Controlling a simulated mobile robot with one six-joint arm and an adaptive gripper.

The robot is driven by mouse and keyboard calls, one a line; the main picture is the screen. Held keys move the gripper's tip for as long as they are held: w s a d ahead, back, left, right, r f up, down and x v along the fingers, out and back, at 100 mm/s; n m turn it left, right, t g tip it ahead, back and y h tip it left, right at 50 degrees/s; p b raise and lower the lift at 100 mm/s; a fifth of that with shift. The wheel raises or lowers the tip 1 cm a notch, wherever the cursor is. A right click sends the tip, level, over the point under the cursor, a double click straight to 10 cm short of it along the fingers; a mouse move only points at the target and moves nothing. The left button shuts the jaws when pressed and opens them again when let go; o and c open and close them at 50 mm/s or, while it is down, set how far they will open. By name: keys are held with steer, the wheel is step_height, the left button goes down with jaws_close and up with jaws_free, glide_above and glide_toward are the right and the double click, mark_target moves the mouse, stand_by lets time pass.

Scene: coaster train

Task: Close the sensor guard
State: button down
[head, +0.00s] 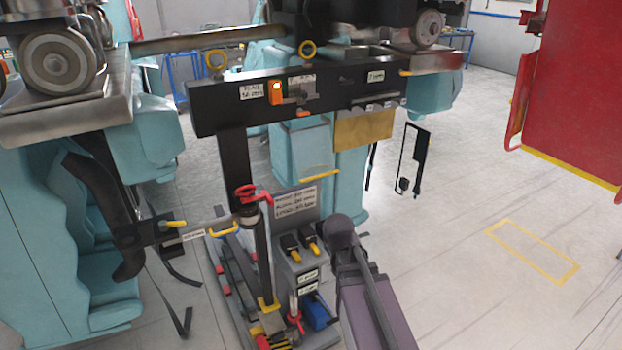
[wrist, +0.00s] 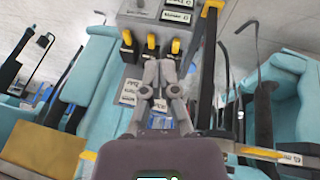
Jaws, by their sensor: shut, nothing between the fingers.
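I cannot tell for certain which part is the sensor guard. A black crossbar (head: 335,88) spans the middle of the head view. An orange block with a lit lamp (head: 276,91) and a small grey bracket (head: 300,90) sit on its face among white labels. My gripper (wrist: 160,68) shows in the wrist view with its grey fingers together and nothing between them. Its tips are near a row of black levers with yellow ends (wrist: 151,46); I cannot tell whether they touch. In the head view my purple arm reaches up from the bottom, and the fingers cannot be made out.
A grey control box (head: 296,262) with black and yellow levers stands below the crossbar. A red valve handle (head: 250,193) tops a dark post beside it. Teal seats (head: 60,245) are at left. A red panel (head: 572,95) is at right. The right floor is open.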

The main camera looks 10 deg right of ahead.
steer(key=w+d+f+n+t+h+b, duration=0.1)
steer(key=w+d+n+t+b, duration=0.2)
steer(key=w+n+t+b, duration=0.85)
steer(key=w+a+r+n+t+y+b, duration=0.1)
steer(key=w+n+t+y+b, duration=0.3)
steer(key=n, duration=0.7)
steer(key=w+r+n+t+y+b, duration=0.3)
steer(key=w+n+y+b, duration=0.3)
steer(key=n, duration=0.6)
steer(key=w+t+b, duration=0.1)
steer(key=w+b, duration=0.1)
steer(key=b, duration=0.1)
steer(key=shift+w+a+r+t+y, duration=0.2)
steer(key=shift+a+r+t+y, duration=0.05)
steer(key=shift+a+t+y, duration=0.1)
steer(key=shift+r+n, duration=0.1)
steer(key=shift+n, duration=0.15)
steer(key=p+x, duration=0.6)
steer(key=x, duration=0.4)
steer(key=shift+p, duration=0.3)
steer(key=shift+d, duration=0.25)
